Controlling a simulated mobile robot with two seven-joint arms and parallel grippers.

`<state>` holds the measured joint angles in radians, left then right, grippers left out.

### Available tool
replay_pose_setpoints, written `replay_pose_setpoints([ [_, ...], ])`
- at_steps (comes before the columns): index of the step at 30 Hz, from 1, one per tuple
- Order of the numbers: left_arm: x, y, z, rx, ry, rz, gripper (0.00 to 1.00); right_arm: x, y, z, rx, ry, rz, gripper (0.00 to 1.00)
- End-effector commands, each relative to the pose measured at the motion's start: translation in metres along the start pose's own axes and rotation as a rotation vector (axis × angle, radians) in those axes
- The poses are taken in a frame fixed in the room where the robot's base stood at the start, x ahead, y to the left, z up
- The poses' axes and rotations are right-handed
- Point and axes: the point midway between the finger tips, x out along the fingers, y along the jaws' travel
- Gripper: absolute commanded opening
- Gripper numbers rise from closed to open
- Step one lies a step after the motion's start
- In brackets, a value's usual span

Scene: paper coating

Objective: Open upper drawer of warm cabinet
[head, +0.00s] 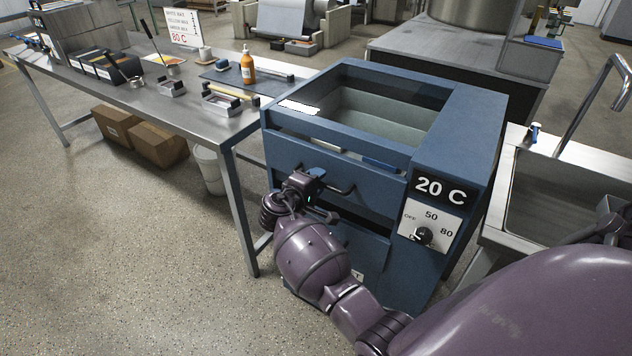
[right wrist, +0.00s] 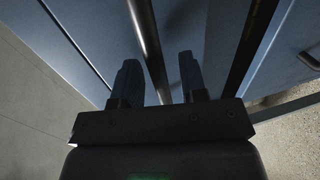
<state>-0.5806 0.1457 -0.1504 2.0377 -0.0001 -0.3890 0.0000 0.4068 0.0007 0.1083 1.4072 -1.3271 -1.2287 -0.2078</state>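The warm cabinet (head: 475,150) is blue, with a "20 C" display and a dial on its front right. Its upper drawer front (head: 375,190) has a dark bar handle (head: 342,190). A narrow gap shows above this front, with light and blue surfaces inside; how far the drawer stands out is hard to tell. My right gripper (head: 314,184) is at the left part of the handle. In the right wrist view its fingers (right wrist: 158,85) are apart, with the handle bar (right wrist: 148,40) passing between them. I cannot see firm contact on both sides. My left gripper is out of view.
The cabinet's top is an open basin (head: 375,108). The lower front (right wrist: 290,50) has another handle. Floor at front left is clear.

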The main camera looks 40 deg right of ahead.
Motion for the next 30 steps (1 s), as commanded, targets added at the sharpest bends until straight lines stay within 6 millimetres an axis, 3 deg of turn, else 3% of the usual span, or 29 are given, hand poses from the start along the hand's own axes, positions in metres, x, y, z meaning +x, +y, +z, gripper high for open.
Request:
replay_pose_setpoints([
  [8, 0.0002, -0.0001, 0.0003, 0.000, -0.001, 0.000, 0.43, 0.0015, 0.0000, -0.0001, 0.000, 0.000, 0.000, 0.39],
  [16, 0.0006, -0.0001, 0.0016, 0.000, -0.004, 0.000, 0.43, 0.0012, -0.0002, 0.0000, 0.000, 0.000, -0.001, 0.01],
  [30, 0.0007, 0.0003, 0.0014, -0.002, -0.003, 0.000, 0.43, 0.0009, -0.0004, -0.0001, 0.000, 0.001, -0.001, 0.00],
])
